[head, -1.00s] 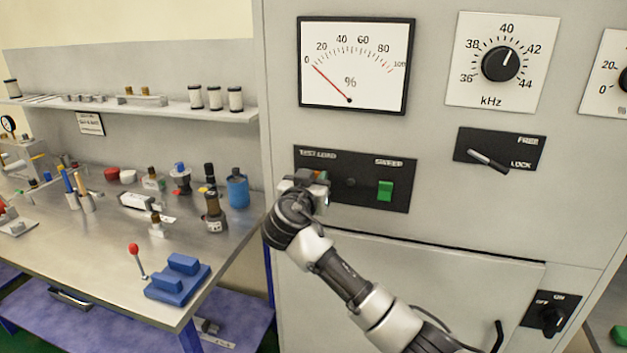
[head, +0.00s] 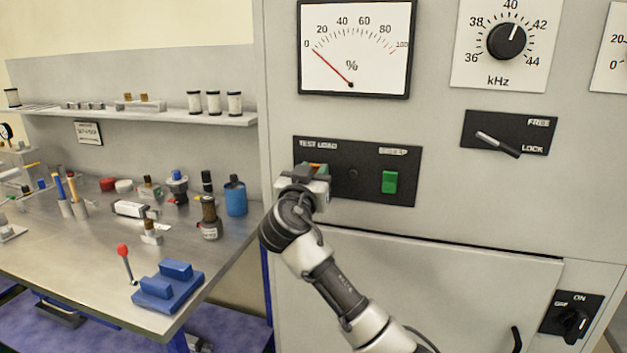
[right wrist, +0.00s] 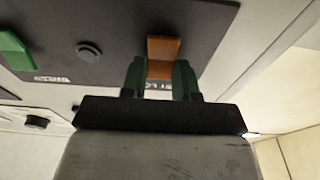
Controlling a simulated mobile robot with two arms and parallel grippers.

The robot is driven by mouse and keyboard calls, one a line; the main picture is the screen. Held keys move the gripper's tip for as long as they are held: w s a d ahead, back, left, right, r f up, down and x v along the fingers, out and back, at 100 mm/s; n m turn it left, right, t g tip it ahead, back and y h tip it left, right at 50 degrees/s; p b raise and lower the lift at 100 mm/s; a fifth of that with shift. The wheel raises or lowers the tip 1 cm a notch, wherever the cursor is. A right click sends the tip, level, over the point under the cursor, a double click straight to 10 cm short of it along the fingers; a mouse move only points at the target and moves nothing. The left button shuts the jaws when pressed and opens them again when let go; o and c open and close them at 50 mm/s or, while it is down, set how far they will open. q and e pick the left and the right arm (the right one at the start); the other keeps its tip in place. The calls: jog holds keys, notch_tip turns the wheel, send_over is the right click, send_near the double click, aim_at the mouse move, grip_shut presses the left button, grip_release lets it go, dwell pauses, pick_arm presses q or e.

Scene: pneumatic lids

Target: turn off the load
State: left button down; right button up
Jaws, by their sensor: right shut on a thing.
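The black panel (head: 345,150) labelled TEST LOAD is on the grey cabinet front. My right gripper (head: 312,170) is at its left part, under the TEST LOAD label, and mostly hides the switch there. In the right wrist view the orange switch (right wrist: 163,47) sits between the two dark green fingers of my right gripper (right wrist: 160,78), which is shut on it. The green switch (head: 389,181) marked SPEED or similar is on the same panel to the right; it also shows in the wrist view (right wrist: 16,52). My left gripper is out of view.
Above is a percent meter (head: 355,47) with its needle at 0. A kHz dial (head: 506,41), a FREE/LOCK lever (head: 497,143) and an ON/OFF knob (head: 573,321) are to the right. A cluttered workbench (head: 190,255) stands left.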

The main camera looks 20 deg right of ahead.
jog(key=o, duration=0.9)
jog(key=shift+s+f, duration=0.1)
jog(key=shift+s+a+f, duration=0.1)
jog(key=shift+s+a, duration=0.1)
jog(key=b+v, duration=0.3)
jog(key=v, duration=0.7)
jog(key=shift+b, duration=0.35)
